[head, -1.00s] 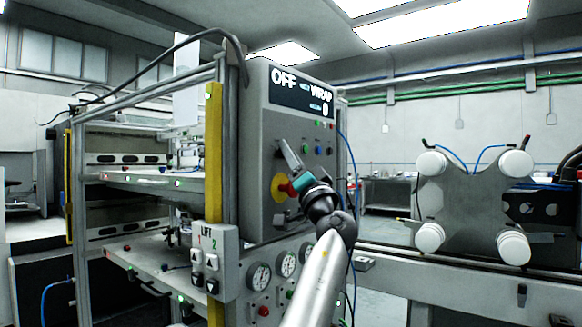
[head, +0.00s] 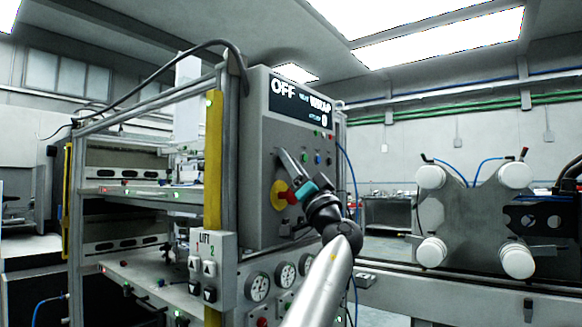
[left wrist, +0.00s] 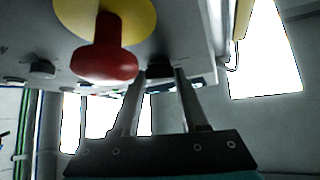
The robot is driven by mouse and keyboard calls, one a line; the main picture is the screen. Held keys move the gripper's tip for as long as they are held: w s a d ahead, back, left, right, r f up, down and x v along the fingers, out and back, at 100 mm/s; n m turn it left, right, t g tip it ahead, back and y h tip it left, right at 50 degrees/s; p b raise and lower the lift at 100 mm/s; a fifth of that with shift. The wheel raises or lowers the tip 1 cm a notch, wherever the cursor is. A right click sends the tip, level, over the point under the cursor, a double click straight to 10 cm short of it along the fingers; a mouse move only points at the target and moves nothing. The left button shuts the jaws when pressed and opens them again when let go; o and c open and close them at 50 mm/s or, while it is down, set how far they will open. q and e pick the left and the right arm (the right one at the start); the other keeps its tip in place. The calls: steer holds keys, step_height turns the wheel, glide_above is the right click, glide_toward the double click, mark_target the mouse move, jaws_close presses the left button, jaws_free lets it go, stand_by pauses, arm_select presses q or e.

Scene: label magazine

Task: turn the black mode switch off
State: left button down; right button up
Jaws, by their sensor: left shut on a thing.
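The black mode switch (left wrist: 160,71) shows in the left wrist view as a small dark knob on the grey control panel, between my fingertips. My left gripper (left wrist: 163,75) is shut on it, one finger on each side. In the head view, my left gripper (head: 281,152) reaches up to the front of the control panel (head: 258,140) and its fingers hide the switch there. The display (head: 300,100) at the top of the panel reads OFF at its left.
A red mushroom button (left wrist: 104,62) on a yellow disc (left wrist: 70,12) sits close beside my fingers. Small coloured buttons (head: 317,158) lie to their right. A LIFT box (head: 212,270) and gauges (head: 258,287) are below. A suction-cup plate (head: 474,220) stands at the right.

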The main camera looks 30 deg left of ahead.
arm_select(q)
steer(key=shift+w+f, duration=0.1)
steer(key=shift+f, duration=0.05)
arm_select(e)
steer(key=shift+r, duration=0.25)
arm_select(q)
steer(key=shift+c, duration=2.2)
jaws_free()
steer(key=shift+s+d+f, duration=0.2)
steer(key=shift+d, duration=0.1)
steer(key=p+v, duration=0.1)
steer(key=v, duration=1.3)
steer(key=shift+d+p, duration=0.15)
steer(key=shift+p, duration=0.15)
arm_select(e)
step_height(320, 180, down, 4)
steer(key=shift+w+a+r, duration=0.1)
steer(key=shift+w+r, duration=0.05)
arm_select(q)
steer(key=shift+s+f, duration=0.1)
